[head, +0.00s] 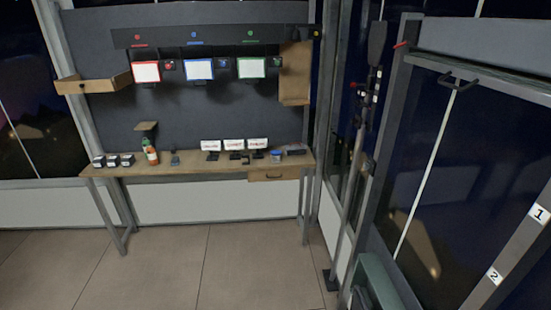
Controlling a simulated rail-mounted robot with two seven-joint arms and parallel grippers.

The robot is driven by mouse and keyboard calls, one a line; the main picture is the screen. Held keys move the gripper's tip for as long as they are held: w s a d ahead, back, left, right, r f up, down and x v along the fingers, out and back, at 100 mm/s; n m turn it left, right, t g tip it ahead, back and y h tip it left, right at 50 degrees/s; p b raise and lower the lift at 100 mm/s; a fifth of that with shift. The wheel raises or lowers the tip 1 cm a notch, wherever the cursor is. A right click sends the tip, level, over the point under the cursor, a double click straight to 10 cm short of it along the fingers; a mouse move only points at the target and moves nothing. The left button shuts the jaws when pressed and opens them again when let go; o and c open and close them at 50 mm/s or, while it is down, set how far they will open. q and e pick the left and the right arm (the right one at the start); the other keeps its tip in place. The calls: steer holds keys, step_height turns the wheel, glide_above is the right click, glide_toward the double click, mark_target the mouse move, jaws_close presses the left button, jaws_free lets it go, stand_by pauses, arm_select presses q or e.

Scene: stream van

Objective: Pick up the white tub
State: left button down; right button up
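I cannot clearly make out a white tub in the head view. A small container with a blue upper part (276,155) stands toward the right end of the wooden bench (190,165); at this distance I cannot tell whether it is the tub. Several small dark boxes with pale tops (112,161) stand at the bench's left end. Neither of my grippers is in view.
An orange-and-green bottle (151,152) and several small white signs (234,145) stand on the bench. Lit panels (199,70) hang above. An open wooden drawer (93,85) juts out at left. A dark frame with door (450,180) bounds the right. The tiled floor (170,265) is clear.

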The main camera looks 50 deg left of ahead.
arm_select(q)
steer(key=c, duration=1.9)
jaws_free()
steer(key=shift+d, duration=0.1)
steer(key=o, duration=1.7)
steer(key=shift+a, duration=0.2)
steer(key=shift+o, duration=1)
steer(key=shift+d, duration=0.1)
